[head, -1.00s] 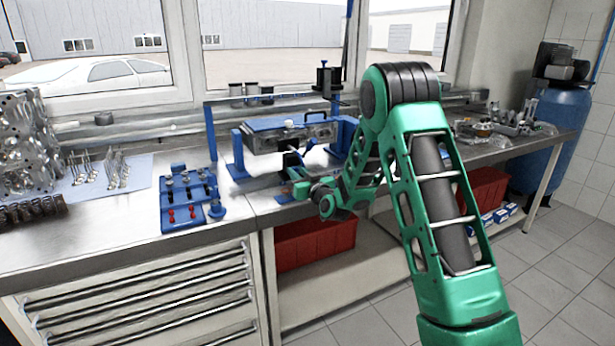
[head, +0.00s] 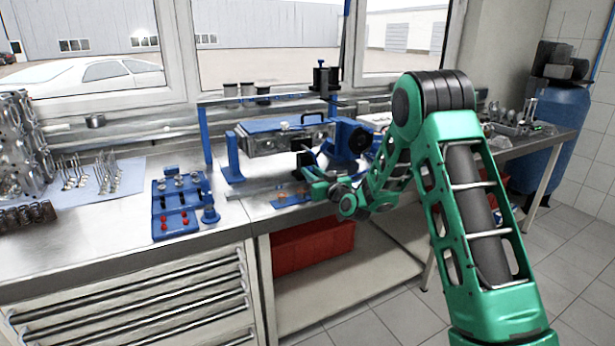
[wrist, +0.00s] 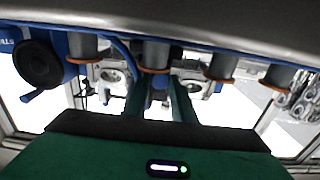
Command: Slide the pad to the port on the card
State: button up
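A metal cylinder head (head: 285,140) with a blue top plate is held in a blue stand on the bench. My gripper (head: 308,172) is low at its front side, small and partly hidden by my wrist in the head view. In the wrist view, several grey round stubs with orange rings (wrist: 155,69) line the underside of a grey body. My gripper's two green fingers (wrist: 160,98) point up at the middle stubs, with a gap between them. A small blue piece (wrist: 159,82) shows between the fingers; I cannot tell whether they grip it. I cannot make out a pad or card for certain.
A black round wheel (head: 351,141) is on the stand's right end, and it also shows in the wrist view (wrist: 38,64). A blue rack (head: 178,212) with small parts stands left on the bench. A red bin (head: 312,245) is below.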

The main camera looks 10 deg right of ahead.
jog(key=o, duration=0.4)
jog(key=shift+s+d+f, duration=0.15)
jog(key=shift+s+f, duration=0.05)
jog(key=shift+r, duration=0.1)
jog(key=v, duration=1)
jog(key=shift+s, duration=0.25)
